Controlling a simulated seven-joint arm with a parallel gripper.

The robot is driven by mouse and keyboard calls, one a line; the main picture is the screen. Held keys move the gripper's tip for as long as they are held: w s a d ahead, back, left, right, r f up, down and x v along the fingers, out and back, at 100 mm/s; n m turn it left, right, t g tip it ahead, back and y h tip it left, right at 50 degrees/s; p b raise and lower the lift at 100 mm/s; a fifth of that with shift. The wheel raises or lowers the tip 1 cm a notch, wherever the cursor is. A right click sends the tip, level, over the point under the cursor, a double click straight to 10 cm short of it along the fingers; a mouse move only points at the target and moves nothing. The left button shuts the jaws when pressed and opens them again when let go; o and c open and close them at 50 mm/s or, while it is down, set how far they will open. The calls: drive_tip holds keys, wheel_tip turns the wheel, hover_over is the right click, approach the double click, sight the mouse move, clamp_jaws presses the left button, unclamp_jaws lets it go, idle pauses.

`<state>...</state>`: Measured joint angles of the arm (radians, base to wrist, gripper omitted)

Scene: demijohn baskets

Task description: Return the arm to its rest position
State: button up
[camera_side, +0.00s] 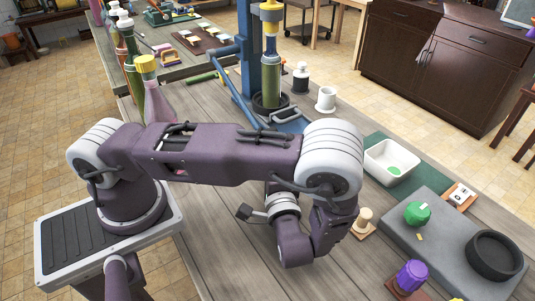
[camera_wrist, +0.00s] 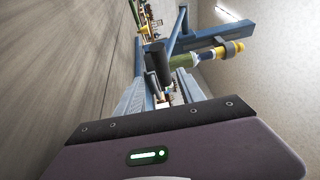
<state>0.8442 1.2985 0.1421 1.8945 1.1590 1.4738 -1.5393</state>
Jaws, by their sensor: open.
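My arm reaches across the wooden table in the side view, bent with its wrist low over the boards. My gripper (camera_wrist: 160,96) shows in the wrist view, its pale fingers spread apart with nothing visible held between them. In the side view I cannot make out the fingers clearly. Beyond the fingers in the wrist view is the blue stand (camera_wrist: 183,38) with a green bottle (camera_wrist: 185,61) in it. The stand (camera_side: 245,50) and its bottle (camera_side: 270,80) are upright behind my arm in the side view.
A white mug (camera_side: 326,98) and a white tray (camera_side: 375,150) are farther right. A grey mat (camera_side: 440,245) holds a green knob (camera_side: 417,213) and black ring (camera_side: 494,255). A purple knob (camera_side: 411,275) is in front.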

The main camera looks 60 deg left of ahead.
drive_tip(key=s+a+r+n+g+h, duration=0.2)
drive_tip(key=s+r+n+g+h, duration=0.4)
drive_tip(key=s+r+g+h, duration=0.35)
drive_tip(key=s+d+r+t+h, duration=0.3)
drive_tip(key=r+t+h, duration=0.1)
drive_tip(key=r, duration=0.1)
drive_tip(key=s+d+r+m+t+h, duration=0.1)
drive_tip(key=s+d+r+t+h, duration=0.2)
drive_tip(key=r, duration=0.3)
drive_tip(key=shift+s+d+t+h, duration=0.15)
drive_tip(key=shift+d+t+h, duration=0.2)
drive_tip(key=shift+d+t, duration=0.2)
